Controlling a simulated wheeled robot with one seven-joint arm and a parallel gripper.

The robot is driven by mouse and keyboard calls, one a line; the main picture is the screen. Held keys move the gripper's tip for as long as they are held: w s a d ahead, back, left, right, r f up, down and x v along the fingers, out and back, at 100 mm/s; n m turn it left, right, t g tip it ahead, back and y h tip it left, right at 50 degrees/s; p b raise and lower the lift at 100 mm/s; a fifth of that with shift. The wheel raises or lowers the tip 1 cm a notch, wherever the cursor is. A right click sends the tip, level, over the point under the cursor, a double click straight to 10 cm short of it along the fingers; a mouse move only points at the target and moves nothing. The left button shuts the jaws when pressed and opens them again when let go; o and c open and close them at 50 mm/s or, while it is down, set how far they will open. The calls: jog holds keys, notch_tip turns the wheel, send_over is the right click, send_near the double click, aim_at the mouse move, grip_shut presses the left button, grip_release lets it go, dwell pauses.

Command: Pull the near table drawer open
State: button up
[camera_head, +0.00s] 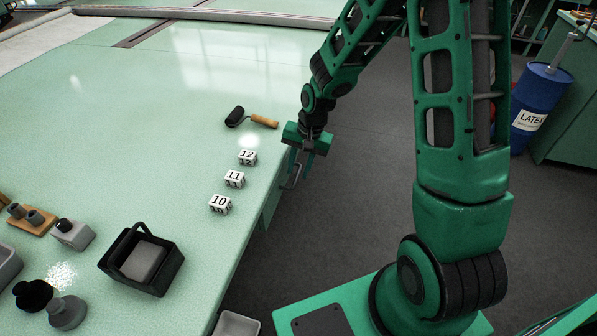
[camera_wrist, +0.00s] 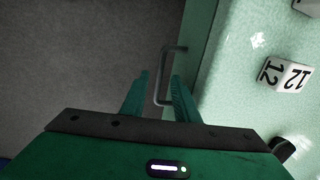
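The near table drawer is at the table's right side, its green front (camera_head: 270,205) showing only as a narrow strip below the tabletop edge. Its grey bar handle (camera_head: 292,181) sticks out from that side, just below my gripper (camera_head: 303,151). In the wrist view the handle (camera_wrist: 161,78) is a U-shaped bar joined to the green table side. My gripper (camera_wrist: 160,92) is open there, one finger on each side of the bar, with gaps visible. The lower end of the handle lies between the fingers. The drawer looks shut, but its front is mostly hidden.
White number blocks 12 (camera_head: 247,157), 11 (camera_head: 234,179) and 10 (camera_head: 220,204) stand near the table edge. A roller (camera_head: 262,121) lies behind them. A black basket (camera_head: 141,262) is nearer. The grey floor (camera_head: 350,205) right of the table is clear. A blue drum (camera_head: 537,100) stands farther right.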

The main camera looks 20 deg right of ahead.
jog(key=shift+w+a+f, duration=0.15)
jog(key=shift+f, duration=0.95)
jog(key=shift+c, duration=0.7)
